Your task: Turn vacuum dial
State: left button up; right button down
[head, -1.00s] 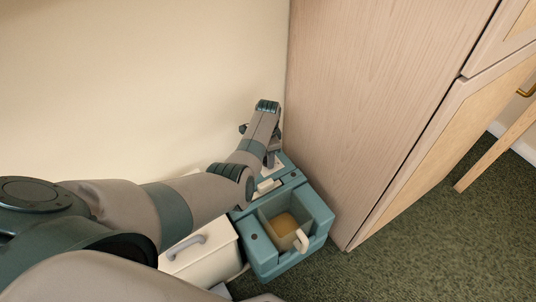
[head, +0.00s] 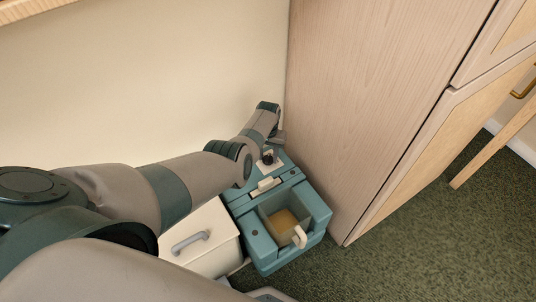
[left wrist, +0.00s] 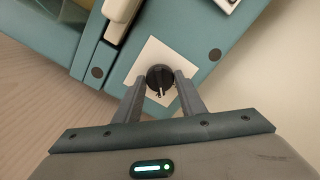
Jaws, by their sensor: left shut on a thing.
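The vacuum (head: 262,246) is a teal machine on the floor between the wall and the wooden cabinet. Its dial (left wrist: 160,77) is a round black knob with a pale pointer mark, set on a white square plate (left wrist: 148,62). The dial also shows small in the head view (head: 268,156). My left gripper (left wrist: 161,82) has one finger on either side of the dial and is shut on it. In the head view my left gripper (head: 277,138) is partly hidden by its own wrist. My right gripper is not in view.
The wooden cabinet (head: 375,100) stands close to the vacuum's right. The cream wall (head: 150,90) is close behind. A cream box-like part with a grey handle (head: 206,236) sits at the vacuum's left. Green carpet (head: 420,240) is open at the lower right.

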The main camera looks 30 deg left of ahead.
pick_arm(q)
jog(key=n, duration=0.4)
jog(key=shift+n, duration=0.3)
jog(key=n, duration=0.2)
jog(key=shift+n, duration=0.3)
jog(key=shift+n+p, duration=0.3)
jog(key=shift+n, duration=0.9)
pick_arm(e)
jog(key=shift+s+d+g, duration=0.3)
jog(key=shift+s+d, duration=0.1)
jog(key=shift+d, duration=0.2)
pick_arm(q)
jog(key=o, duration=1.1)
jog(key=shift+r, duration=0.1)
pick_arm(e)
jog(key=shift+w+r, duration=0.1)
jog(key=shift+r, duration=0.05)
